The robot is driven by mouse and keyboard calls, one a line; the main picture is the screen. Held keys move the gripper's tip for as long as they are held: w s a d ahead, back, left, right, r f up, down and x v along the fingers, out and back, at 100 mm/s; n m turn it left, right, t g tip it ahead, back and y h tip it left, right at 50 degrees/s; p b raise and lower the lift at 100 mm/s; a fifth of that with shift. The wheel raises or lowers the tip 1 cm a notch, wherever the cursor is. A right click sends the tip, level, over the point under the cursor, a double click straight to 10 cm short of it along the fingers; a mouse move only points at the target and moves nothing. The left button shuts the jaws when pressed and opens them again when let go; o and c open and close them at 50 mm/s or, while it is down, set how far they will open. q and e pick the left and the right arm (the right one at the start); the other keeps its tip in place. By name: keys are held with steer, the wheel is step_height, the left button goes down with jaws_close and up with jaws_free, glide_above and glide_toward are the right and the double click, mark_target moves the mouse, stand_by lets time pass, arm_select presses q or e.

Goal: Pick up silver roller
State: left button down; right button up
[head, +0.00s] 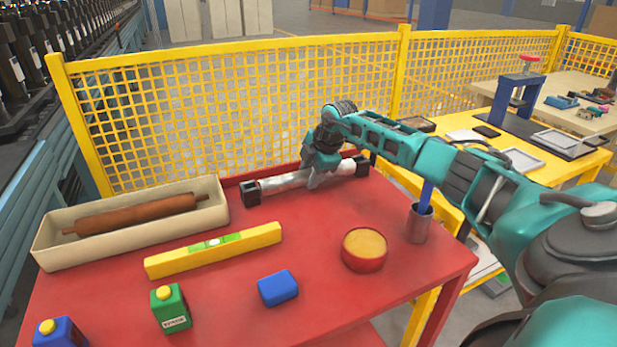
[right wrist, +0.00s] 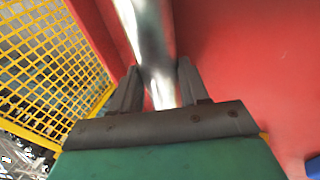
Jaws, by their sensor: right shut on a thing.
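The silver roller (head: 285,182) lies at the back of the red table, its ends at two small black holders. My right gripper (head: 312,184) reaches down over its middle from the right and is shut on it. In the right wrist view the shiny roller (right wrist: 147,40) runs between the two fingers of the right gripper (right wrist: 155,85). The fingers hide part of the roller. Whether it is lifted off the holders, I cannot tell. My left gripper is not in view.
On the red table (head: 215,310) are a cream tray (head: 50,245) with a brown roller (head: 135,214), a yellow level (head: 170,262), a blue block (head: 278,288), a green bottle (head: 171,312), a round tin (head: 364,250) and a metal cup (head: 419,225). A yellow mesh fence (head: 230,100) stands close behind.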

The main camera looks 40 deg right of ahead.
jaws_close()
steer(key=shift+r, duration=0.1)
steer(key=shift+r, duration=0.15)
